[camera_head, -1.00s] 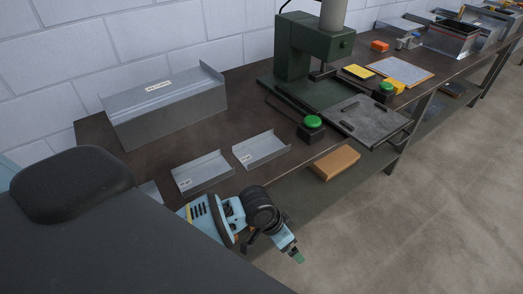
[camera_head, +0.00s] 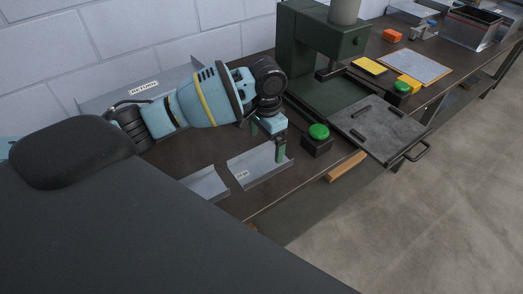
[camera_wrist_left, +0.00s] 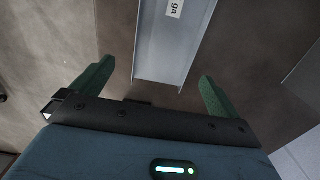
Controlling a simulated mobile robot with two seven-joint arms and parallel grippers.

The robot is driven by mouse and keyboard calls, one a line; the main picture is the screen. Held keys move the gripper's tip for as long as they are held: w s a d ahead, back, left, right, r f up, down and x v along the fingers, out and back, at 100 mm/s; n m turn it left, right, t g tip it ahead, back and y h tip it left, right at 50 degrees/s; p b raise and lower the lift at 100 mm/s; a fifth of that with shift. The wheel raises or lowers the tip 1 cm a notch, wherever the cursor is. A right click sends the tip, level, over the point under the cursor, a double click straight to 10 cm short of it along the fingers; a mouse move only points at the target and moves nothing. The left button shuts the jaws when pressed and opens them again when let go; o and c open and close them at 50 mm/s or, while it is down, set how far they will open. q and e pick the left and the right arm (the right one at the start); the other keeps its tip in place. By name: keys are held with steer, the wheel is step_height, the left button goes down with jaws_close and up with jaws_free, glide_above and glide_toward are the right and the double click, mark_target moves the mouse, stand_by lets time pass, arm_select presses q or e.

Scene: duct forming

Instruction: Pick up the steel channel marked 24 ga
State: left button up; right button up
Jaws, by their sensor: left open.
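A short steel channel (camera_head: 262,168) with a small white label lies on the brown bench, left of the green button box. In the left wrist view the channel (camera_wrist_left: 170,50) carries a label ending in "ga"; its number is not readable. My left gripper (camera_head: 281,154) is over the right end of this channel. In the left wrist view my left gripper (camera_wrist_left: 157,74) is open, its green fingers apart on either side of the channel's near end. Nothing is held. A second steel channel (camera_head: 204,184) lies to the left, partly hidden by my dark body. My right gripper is not seen.
A green press (camera_head: 300,50) with a grey plate (camera_head: 380,130) stands to the right. The green button box (camera_head: 318,141) is close beside my left gripper. A long labelled steel piece (camera_head: 95,105) lies by the wall, partly behind my arm.

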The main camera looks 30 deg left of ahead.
mark_target(261, 165)
arm_select(q)
steer(key=shift+w+a+f, duration=0.1)
steer(key=shift+a+f, duration=0.05)
steer(key=shift+f, duration=0.35)
steer(key=shift+w+a+f, duration=0.1)
steer(key=shift+a+f, duration=0.05)
steer(key=shift+f, duration=0.5)
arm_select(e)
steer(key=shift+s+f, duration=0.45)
arm_select(q)
steer(key=shift+s+a+f, duration=0.1)
steer(key=shift+s+f, duration=0.1)
steer(key=shift+f, duration=0.1)
steer(key=f, duration=0.1)
steer(key=s+f, duration=0.1)
steer(key=f, duration=0.1)
steer(key=shift+a+f, duration=0.15)
steer(key=shift+a, duration=0.05)
steer(key=shift+f, duration=0.55)
steer(key=c, duration=0.8)
steer(key=shift+w, duration=0.1)
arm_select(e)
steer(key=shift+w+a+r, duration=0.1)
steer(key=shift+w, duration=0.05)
